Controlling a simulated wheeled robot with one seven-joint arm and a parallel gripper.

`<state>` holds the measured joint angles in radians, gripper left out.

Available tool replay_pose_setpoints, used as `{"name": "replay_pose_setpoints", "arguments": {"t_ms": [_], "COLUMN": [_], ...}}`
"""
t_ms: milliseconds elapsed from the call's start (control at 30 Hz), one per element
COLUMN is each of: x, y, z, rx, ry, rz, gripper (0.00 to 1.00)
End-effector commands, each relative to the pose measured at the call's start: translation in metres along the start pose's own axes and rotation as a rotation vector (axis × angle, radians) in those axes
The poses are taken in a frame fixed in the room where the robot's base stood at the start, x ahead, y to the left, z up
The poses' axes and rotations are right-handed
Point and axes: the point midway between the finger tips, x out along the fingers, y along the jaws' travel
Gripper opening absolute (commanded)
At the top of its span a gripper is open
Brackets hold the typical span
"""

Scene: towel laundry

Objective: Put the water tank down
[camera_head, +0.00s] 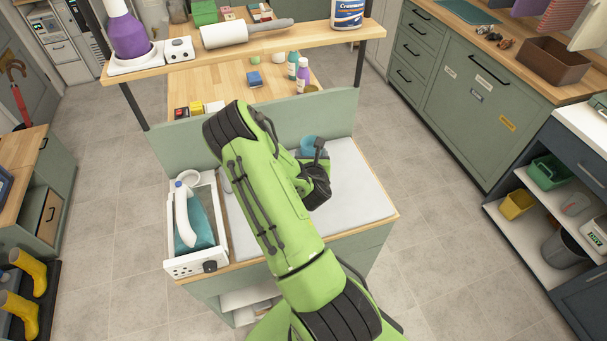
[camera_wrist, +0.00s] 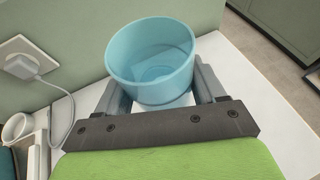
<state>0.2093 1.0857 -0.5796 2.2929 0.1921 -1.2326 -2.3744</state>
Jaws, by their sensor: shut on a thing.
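The water tank is a translucent blue, open-topped cup shape. In the wrist view the water tank (camera_wrist: 150,62) stands upright between the two fingers of my gripper (camera_wrist: 158,92), which is shut on its sides. In the head view only part of the tank (camera_head: 309,144) shows past my green arm, near the back of the white-topped counter (camera_head: 352,185). My gripper is mostly hidden there by the arm. Whether the tank's base touches the counter top I cannot tell.
A white tray unit (camera_head: 210,259) holding a teal and white iron (camera_head: 186,222) is at the counter's left. A green panel (camera_head: 180,145) rises behind the counter. A plug (camera_wrist: 20,66) with a cord sits in the wall socket. The counter's right side is clear.

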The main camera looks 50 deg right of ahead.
Motion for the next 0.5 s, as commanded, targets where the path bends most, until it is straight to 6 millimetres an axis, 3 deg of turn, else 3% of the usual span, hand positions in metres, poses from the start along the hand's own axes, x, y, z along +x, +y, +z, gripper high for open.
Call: {"name": "replay_pose_setpoints", "arguments": {"t_ms": [300,500], "x": [0.024,0.03], "y": [0.0,0.0], "z": [-0.058,-0.074], "rx": [-0.002,-0.002], "ry": [0.001,-0.001], "rz": [0.001,0.001], "gripper": [0.36,0.36]}}
